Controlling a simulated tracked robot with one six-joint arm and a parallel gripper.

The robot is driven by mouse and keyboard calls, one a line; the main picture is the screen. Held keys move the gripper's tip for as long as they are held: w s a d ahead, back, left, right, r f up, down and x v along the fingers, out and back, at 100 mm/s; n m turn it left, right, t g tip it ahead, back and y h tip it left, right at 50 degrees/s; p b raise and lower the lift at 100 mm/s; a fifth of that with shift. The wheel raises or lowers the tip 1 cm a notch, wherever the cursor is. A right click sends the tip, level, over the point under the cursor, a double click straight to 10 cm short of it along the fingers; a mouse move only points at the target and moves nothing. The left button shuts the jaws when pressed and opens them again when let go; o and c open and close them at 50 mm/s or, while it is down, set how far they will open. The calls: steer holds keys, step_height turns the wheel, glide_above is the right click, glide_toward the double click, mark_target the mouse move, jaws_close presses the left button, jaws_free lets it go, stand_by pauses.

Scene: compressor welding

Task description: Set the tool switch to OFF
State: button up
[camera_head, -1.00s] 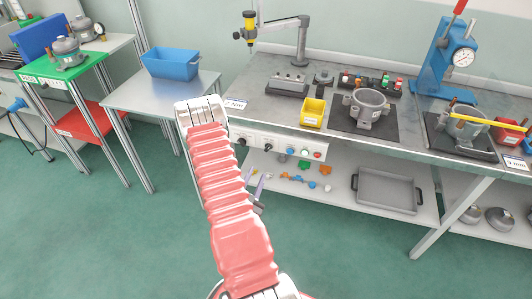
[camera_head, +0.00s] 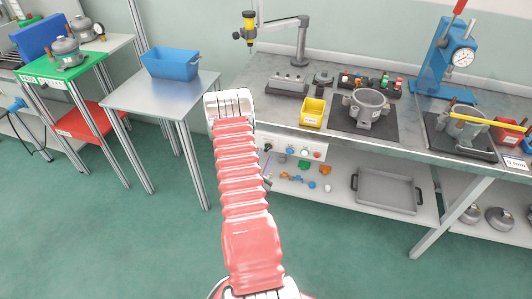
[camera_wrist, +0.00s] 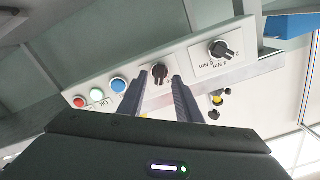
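The white control panel (camera_wrist: 120,73) under the workbench edge carries two black rotary knobs. The smaller black knob (camera_wrist: 160,72) shows between my fingertips in the wrist view; its labels cannot be read, so I cannot tell its setting. The larger knob (camera_wrist: 223,50), with Nm markings, is to its right. My gripper (camera_wrist: 161,77) is open, its two dark fingers apart on either side of the smaller knob's line of sight. I see a gap beside the knob and cannot tell contact. In the head view my arm hides the gripper and part of the panel (camera_head: 283,142).
Red (camera_wrist: 79,102), white-green (camera_wrist: 97,95) and blue (camera_wrist: 118,85) buttons sit left of the knob in the wrist view. A lower shelf (camera_head: 342,200) holds small parts and a grey tray (camera_head: 387,191).

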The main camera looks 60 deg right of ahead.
mark_target(267, 150)
steer(key=shift+w+d, duration=0.15)
steer(key=shift+d, duration=0.75)
steer(key=shift+w+d, duration=0.1)
steer(key=shift+d, duration=0.75)
steer(key=shift+c, duration=0.4)
steer(key=c, duration=0.7)
